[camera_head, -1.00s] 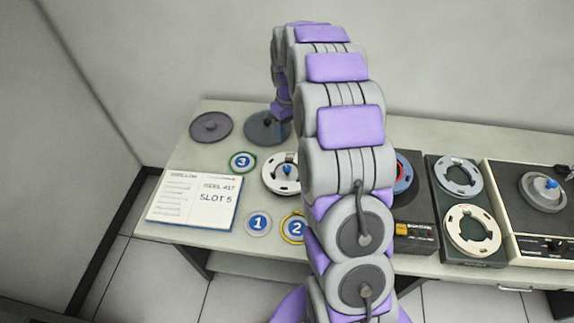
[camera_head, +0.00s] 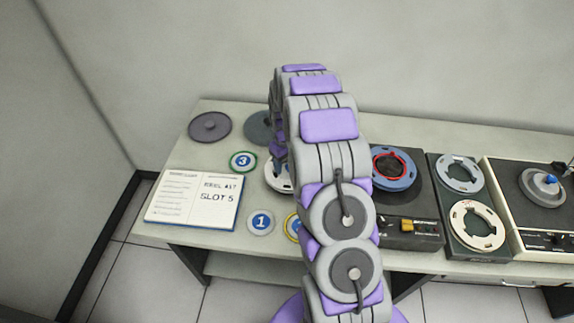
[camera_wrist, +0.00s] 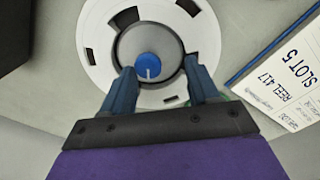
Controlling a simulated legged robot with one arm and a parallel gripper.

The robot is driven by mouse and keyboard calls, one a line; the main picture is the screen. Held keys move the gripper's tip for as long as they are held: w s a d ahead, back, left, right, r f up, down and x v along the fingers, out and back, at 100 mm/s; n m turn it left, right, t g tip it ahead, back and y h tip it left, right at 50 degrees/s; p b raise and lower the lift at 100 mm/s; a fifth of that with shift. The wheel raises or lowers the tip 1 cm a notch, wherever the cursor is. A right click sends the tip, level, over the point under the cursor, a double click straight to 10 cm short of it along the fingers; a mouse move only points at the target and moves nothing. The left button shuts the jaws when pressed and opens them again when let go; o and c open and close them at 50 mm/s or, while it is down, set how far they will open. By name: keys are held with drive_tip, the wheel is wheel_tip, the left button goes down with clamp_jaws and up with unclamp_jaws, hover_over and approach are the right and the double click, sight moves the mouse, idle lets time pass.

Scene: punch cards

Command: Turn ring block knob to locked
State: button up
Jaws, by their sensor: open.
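The ring block is a white slotted ring (camera_wrist: 97,38) around a grey hub (camera_wrist: 128,47) with a round blue knob (camera_wrist: 149,66) on top, seen in the wrist view. A white line on the knob points down the picture, toward my palm. My gripper (camera_wrist: 159,68) is open, with one blue finger on each side of the hub and knob. A gap shows between each finger and the knob; I cannot tell whether the fingers touch the hub. In the head view my arm hides the knob and most of the white ring (camera_head: 271,180).
An open booklet reading "REEL 417, SLOT 5" (camera_head: 190,199) lies at left. Round tokens 1 (camera_head: 261,222) and 3 (camera_head: 243,161) lie near the ring. Grey discs (camera_head: 210,128) are behind. A dark device with a blue reel (camera_head: 393,169) stands to the right.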

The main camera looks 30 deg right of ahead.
drive_tip(key=shift+f, duration=0.3)
drive_tip(key=shift+d+f, duration=0.15)
drive_tip(key=shift+d, duration=0.05)
drive_tip(key=shift+d+f, duration=0.15)
drive_tip(key=shift+d, duration=0.95)
drive_tip(key=shift+c, duration=0.5)
drive_tip(key=shift+a, duration=0.9)
drive_tip(key=c, duration=0.5)
drive_tip(key=shift+d, duration=0.45)
drive_tip(key=c, duration=0.4)
drive_tip(key=shift+a, duration=0.1)
drive_tip(key=shift+c, duration=0.2)
